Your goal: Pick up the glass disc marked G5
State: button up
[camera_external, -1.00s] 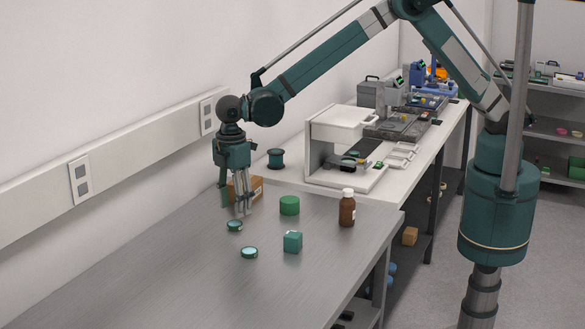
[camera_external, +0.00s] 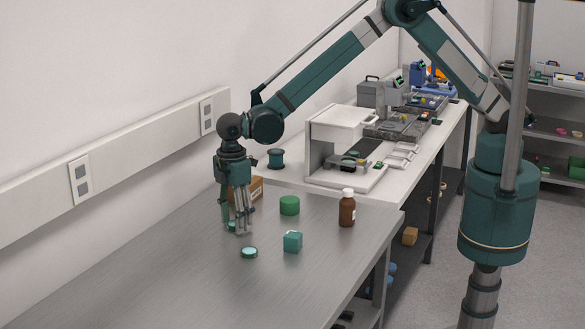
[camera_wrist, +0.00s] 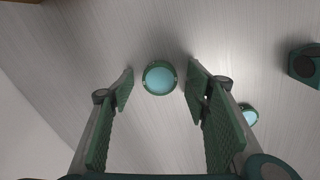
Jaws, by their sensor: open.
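Two round glass discs in green rims lie flat on the grey bench; I cannot read a G5 mark on either. One pale blue disc (camera_wrist: 160,78) shows ahead between my fingertips in the wrist view. In the external view this disc (camera_external: 231,226) is partly hidden by my fingers. The second disc (camera_external: 249,252) lies nearer the camera, and shows beside my right finger in the wrist view (camera_wrist: 249,114). My gripper (camera_external: 239,229) points down, open and empty, low over the first disc. I cannot tell whether the fingers touch it.
A teal cube (camera_external: 292,242), a green cylinder (camera_external: 289,205) and a brown bottle (camera_external: 347,208) stand to the right. A cardboard box (camera_external: 256,187) is behind my gripper. The wall is to the left. The bench (camera_external: 170,275) is clear toward the front left.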

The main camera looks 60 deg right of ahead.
dwell(0.5)
jog(key=c, duration=1)
jog(key=shift+r, duration=0.1)
notch_tip(320, 180, up, 10)
jog(key=shift+f, duration=0.1)
